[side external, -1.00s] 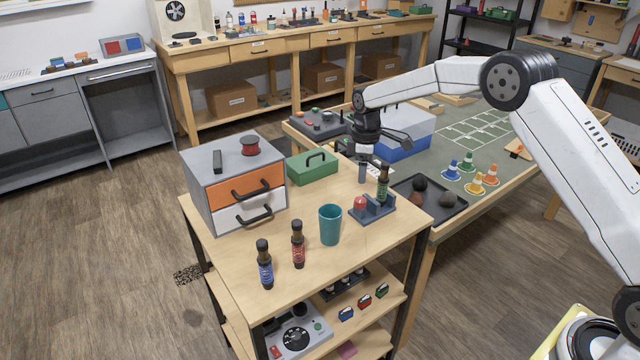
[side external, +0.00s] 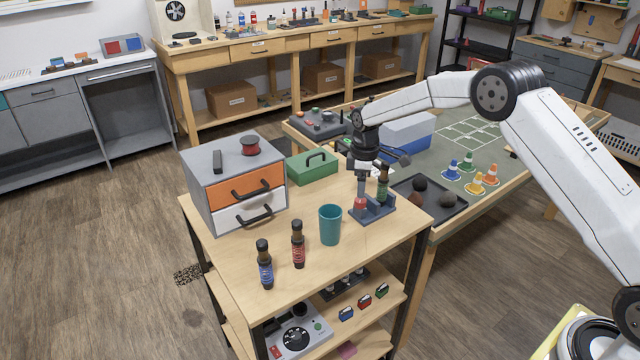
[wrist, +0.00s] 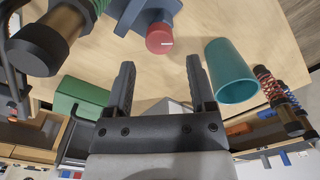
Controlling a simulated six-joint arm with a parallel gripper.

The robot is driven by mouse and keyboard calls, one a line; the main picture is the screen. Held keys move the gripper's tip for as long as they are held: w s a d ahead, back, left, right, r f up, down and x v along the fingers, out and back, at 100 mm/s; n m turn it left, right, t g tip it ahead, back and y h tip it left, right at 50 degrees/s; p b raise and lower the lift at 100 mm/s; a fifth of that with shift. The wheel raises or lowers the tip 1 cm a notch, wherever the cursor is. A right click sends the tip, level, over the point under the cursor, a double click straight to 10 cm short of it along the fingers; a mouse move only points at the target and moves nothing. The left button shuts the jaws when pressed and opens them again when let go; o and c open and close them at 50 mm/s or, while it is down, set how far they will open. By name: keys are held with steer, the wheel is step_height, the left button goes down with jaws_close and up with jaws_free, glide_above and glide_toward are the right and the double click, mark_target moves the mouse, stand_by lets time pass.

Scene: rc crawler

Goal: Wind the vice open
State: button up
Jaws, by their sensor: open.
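The vice (side external: 375,212) is a small blue-grey block on the wooden cart top, with a round red knob (side external: 360,203) facing the front left. In the wrist view the knob (wrist: 159,40) shows a white mark on its face, and part of the vice (wrist: 140,12) shows at the top edge. My gripper (wrist: 160,75) is open and empty. Its fingers point toward the knob, which lies just beyond the tips, between their lines, apparently untouched.
A green toolbox (side external: 312,168) and drawer unit (side external: 212,205) are behind. A black tray (side external: 440,205) lies to the right.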

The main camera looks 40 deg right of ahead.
mark_target(360, 202)
steer(key=shift+f, duration=0.1)
steer(key=shift+f, duration=2.05)
jaws_close()
steer(key=shift+n, duration=0.3)
steer(key=shift+n, duration=1.2)
